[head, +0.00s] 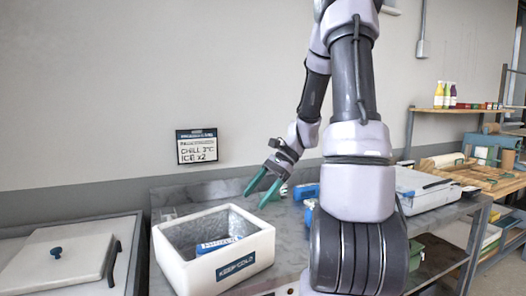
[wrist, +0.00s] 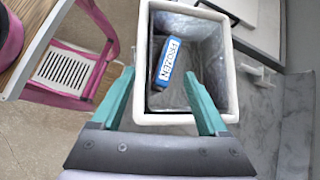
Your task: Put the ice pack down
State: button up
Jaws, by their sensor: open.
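A blue ice pack (wrist: 168,62) with a white "FROZEN" label lies inside the white insulated box, and it also shows in the head view (head: 217,245). The box (head: 172,252) has a silvery lining and a "KEEP COLD" label on its front; its rim also shows in the wrist view (wrist: 231,70). My gripper (head: 262,190) is open and empty, with green fingers, above the box's right rear side in the head view. In the wrist view my fingers (wrist: 160,98) spread apart on both sides of the box opening, with nothing between them.
More blue packs (head: 306,191) lie on the grey bench right of the box, partly hidden by my arm. A white lid (head: 60,256) rests on the left surface. A sign reading "CHILL" (head: 197,146) hangs on the wall. A white case (head: 425,190) stands at the bench's right.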

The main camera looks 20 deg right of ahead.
jog(key=s+a+r+n+t+h, duration=0.1)
jog(key=s+r+n+t+h, duration=0.2)
jog(key=r, duration=0.6)
jog(key=s+a+r+n+t+h, duration=0.2)
jog(key=s+r+n+t+h, duration=0.1)
jog(key=s+r+n, duration=0.4)
notch_tip(320, 180, up, 2)
jog(key=shift+s+r+t+h, duration=0.15)
jog(key=shift+s+t+h, duration=0.25)
jog(key=shift+s+t, duration=0.45)
